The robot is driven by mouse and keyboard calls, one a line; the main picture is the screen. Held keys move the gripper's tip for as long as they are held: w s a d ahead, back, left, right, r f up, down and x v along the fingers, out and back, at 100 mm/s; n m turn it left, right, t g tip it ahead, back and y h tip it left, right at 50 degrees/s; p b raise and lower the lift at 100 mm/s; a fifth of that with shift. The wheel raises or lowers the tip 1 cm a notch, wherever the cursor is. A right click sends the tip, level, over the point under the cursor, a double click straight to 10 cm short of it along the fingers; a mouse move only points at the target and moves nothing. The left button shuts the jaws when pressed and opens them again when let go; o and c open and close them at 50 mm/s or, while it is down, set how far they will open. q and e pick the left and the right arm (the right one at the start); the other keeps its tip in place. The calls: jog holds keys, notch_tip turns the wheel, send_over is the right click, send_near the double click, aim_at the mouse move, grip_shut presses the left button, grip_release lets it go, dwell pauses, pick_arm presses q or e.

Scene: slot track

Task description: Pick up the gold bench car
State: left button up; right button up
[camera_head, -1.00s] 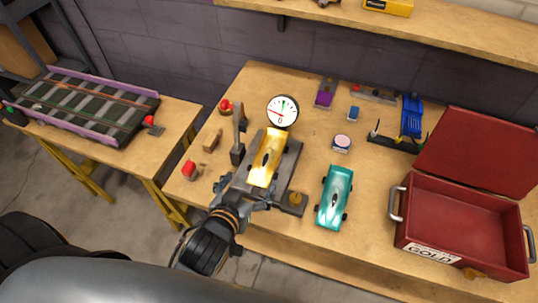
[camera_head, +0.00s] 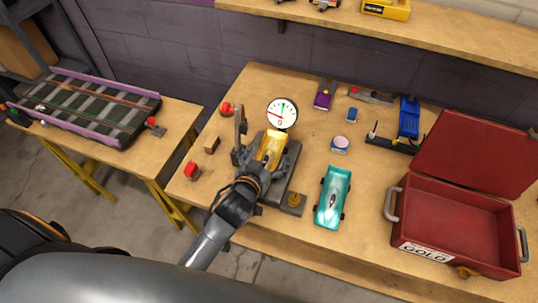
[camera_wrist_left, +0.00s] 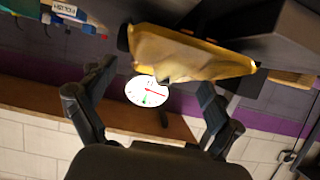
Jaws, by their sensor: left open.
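The gold bench car (camera_head: 273,145) sits on a dark grey test stand (camera_head: 287,172) with a white round dial (camera_head: 282,113) behind it. My left gripper (camera_head: 257,172) is at the car's near end and hides that end in the head view. In the left wrist view, the gold car (camera_wrist_left: 190,55) lies across the top, ahead of the open jaws (camera_wrist_left: 156,78). The two fingers are spread wide apart, with nothing held between them. I cannot tell whether they touch the car. My right gripper is not in view.
A teal car (camera_head: 333,197) stands just right of the stand. An open red case (camera_head: 402,222) labelled GOLD is further right. A purple-edged track (camera_head: 85,105) is on the left table.

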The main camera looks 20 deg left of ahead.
pick_arm(q)
jog(key=shift+x, duration=1.2)
jog(key=c, duration=1.3)
jog(key=shift+c, duration=0.3)
jog(key=shift+r, duration=0.15)
